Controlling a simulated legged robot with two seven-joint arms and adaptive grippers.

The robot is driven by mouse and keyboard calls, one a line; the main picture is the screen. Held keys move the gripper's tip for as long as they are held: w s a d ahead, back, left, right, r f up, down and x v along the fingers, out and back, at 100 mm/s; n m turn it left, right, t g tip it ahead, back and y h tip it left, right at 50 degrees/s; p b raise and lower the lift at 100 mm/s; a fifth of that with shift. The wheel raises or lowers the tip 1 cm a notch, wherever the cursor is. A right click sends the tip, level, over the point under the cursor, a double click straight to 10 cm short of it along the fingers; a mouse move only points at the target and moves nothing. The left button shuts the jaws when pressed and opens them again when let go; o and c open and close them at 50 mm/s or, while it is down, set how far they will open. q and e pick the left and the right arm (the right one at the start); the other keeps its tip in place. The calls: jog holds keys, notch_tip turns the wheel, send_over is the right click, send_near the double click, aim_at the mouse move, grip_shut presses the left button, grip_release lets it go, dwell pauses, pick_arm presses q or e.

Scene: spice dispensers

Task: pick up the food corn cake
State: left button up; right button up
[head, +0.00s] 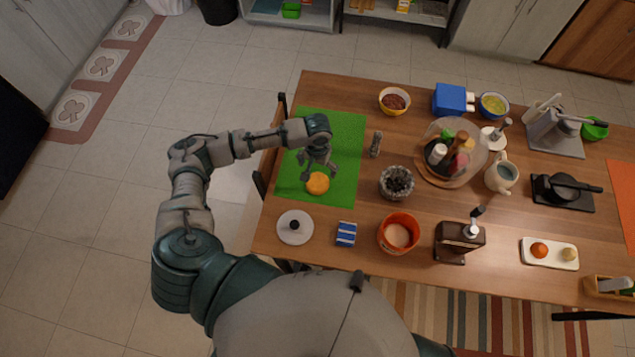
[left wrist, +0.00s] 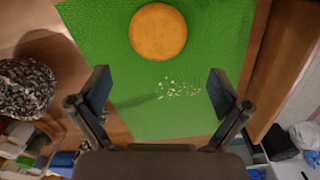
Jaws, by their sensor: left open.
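The corn cake (head: 317,183) is a round orange-yellow disc lying on a green mat (head: 345,125) at the left end of the table. In the left wrist view the corn cake (left wrist: 158,31) lies flat near the top, beyond the fingertips. My left gripper (head: 314,172) is above the mat, close to the cake on its far side in the head view. In the left wrist view its two fingers (left wrist: 160,92) are spread wide with nothing between them. Small pale crumbs (left wrist: 180,88) lie on the mat below the fingers. My right gripper is not in view.
A grey shaker (head: 376,144) stands right of the mat, and a dark speckled bowl (head: 396,183) is beside it. A white lid (head: 295,227), a blue striped box (head: 346,234) and an orange bowl (head: 399,233) stand along the near edge.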

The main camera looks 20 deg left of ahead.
aim_at(318, 181)
pick_arm(q)
notch_tip(318, 181, down, 3)
jog(key=shift+a+r, duration=0.1)
jog(key=shift+a, duration=0.05)
jog(key=f, duration=0.5)
jog(key=shift+d+f+b, duration=0.3)
jog(key=shift+d, duration=0.05)
jog(key=shift+s+a, duration=0.1)
jog(key=shift+c, duration=0.3)
jog(key=c, duration=1)
